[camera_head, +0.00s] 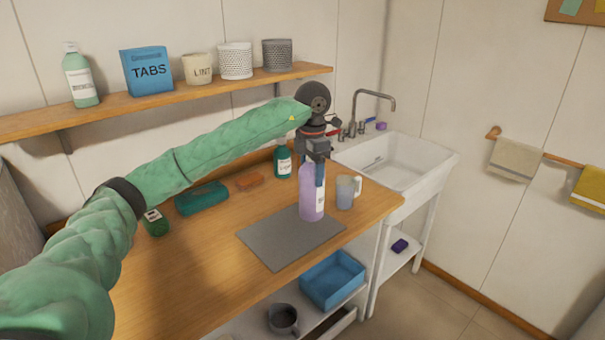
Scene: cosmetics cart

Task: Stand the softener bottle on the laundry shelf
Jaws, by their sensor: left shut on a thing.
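A purple bottle (311,195) with a white label stands upright at the far right part of a grey mat (290,240) on the wooden counter. I take it to be the softener bottle. My left gripper (318,165) reaches down from above and is shut on its upper part, which the fingers partly hide. The wooden wall shelf (200,93) runs along the back wall at upper left. It bears a pale green bottle (80,78), a blue TABS box (146,72), a LINT pot (197,69) and two patterned pots (235,61). My right gripper is not in view.
A glass mug (347,192) stands just right of the bottle. A dark green bottle (283,162), an orange sponge (249,181) and a teal case (202,198) are behind and left. A white sink (392,166) is at right. The shelf has a gap between the green bottle and the box.

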